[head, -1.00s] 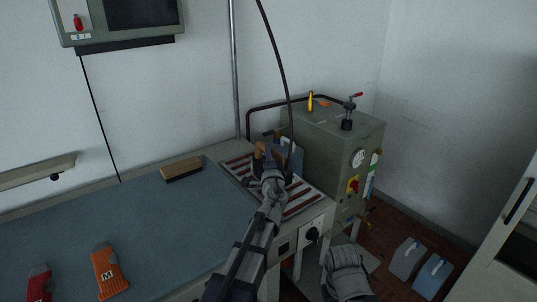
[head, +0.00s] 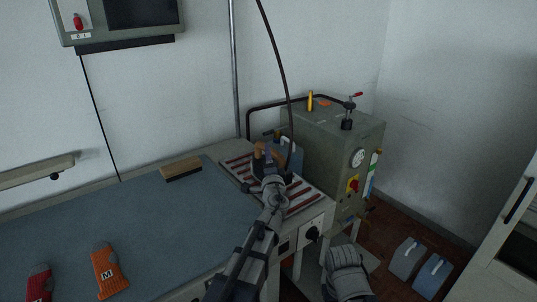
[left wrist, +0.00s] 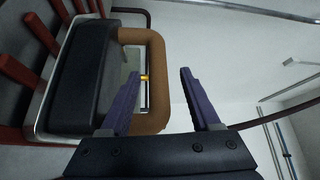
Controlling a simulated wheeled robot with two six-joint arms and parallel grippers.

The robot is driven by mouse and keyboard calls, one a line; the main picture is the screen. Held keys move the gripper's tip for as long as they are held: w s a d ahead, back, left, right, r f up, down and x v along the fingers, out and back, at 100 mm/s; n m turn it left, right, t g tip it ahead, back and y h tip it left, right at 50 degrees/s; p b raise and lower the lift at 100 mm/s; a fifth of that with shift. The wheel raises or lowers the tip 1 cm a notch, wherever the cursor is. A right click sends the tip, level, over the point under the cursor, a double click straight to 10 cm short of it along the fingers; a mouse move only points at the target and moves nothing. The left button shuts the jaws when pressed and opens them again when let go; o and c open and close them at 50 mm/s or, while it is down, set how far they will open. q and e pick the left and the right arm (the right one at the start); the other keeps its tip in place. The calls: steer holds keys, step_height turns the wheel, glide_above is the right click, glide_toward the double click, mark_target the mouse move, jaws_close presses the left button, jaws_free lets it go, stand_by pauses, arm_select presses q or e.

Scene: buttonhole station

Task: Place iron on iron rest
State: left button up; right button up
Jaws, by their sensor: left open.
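The iron has a dark body and a tan, loop-shaped handle (head: 258,152). It sits on the iron rest (head: 237,163), a pale plate with red strips at the right end of the table. In the left wrist view the iron's body (left wrist: 85,75) lies over the red strips of the rest (left wrist: 18,72). My left gripper (head: 270,158) is at the handle, partly covering the iron. In the left wrist view its purple fingers (left wrist: 160,90) stand apart, one on each side of the handle bar.
A grey-green machine (head: 325,140) with a gauge and knobs stands right behind the rest. A dark cable hangs down to the iron. A wooden brush (head: 181,168) and orange (head: 109,271) and red (head: 40,284) knitted pieces lie on the blue table (head: 150,225), otherwise clear.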

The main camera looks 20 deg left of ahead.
arm_select(q)
steer(key=r+v, duration=0.1)
steer(key=v, duration=0.8)
steer(key=shift+f+b, duration=0.35)
steer(key=shift+f, duration=0.15)
steer(key=shift+s, duration=0.1)
stand_by(1.0)
